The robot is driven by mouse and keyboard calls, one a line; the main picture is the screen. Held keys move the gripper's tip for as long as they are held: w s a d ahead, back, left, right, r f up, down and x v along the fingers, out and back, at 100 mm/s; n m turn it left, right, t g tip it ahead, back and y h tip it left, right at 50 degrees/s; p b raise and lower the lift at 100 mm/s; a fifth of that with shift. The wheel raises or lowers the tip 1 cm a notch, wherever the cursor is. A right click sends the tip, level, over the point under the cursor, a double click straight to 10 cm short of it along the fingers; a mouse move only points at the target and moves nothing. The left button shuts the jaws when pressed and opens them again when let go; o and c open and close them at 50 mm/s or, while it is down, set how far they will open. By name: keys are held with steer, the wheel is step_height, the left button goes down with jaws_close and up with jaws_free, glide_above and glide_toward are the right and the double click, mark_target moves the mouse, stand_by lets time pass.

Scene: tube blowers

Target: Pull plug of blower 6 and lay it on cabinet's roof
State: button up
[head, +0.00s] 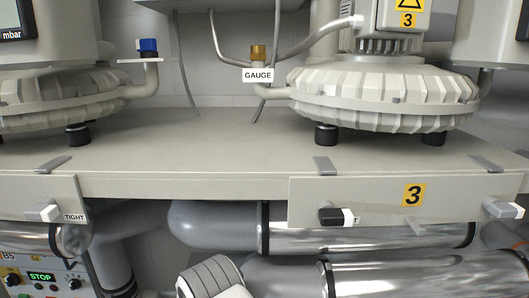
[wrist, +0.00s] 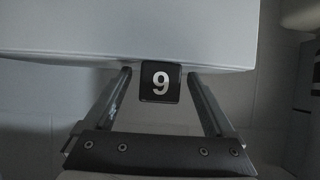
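Blower 6 and its plug cannot be made out in either view. The head view shows a blower marked 3 (head: 375,92) standing on a pale cabinet-like top (head: 220,140), with a yellow 3 plate on the front panel (head: 460,197) below. My gripper (wrist: 159,76) shows in the wrist view with its two fingers apart.
A brass fitting labelled GAUGE (head: 258,74) and a blue-capped fitting (head: 148,48) stand on side pipes. Another blower (head: 60,95) is at left. Large pipes (head: 400,275) run under the top. A control panel reading STOP (head: 42,276) is at lower left.

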steer(key=shift+s, duration=0.1)
steer(key=s+f+p+v, duration=0.1)
steer(key=p+v, duration=0.1)
steer(key=v, duration=1)
steer(key=s+f+p+v, duration=0.1)
steer(key=f+p+v, duration=0.1)
steer(key=v, duration=1)
steer(key=shift+f, duration=0.15)
stand_by(0.4)
steer(key=shift+s, duration=0.1)
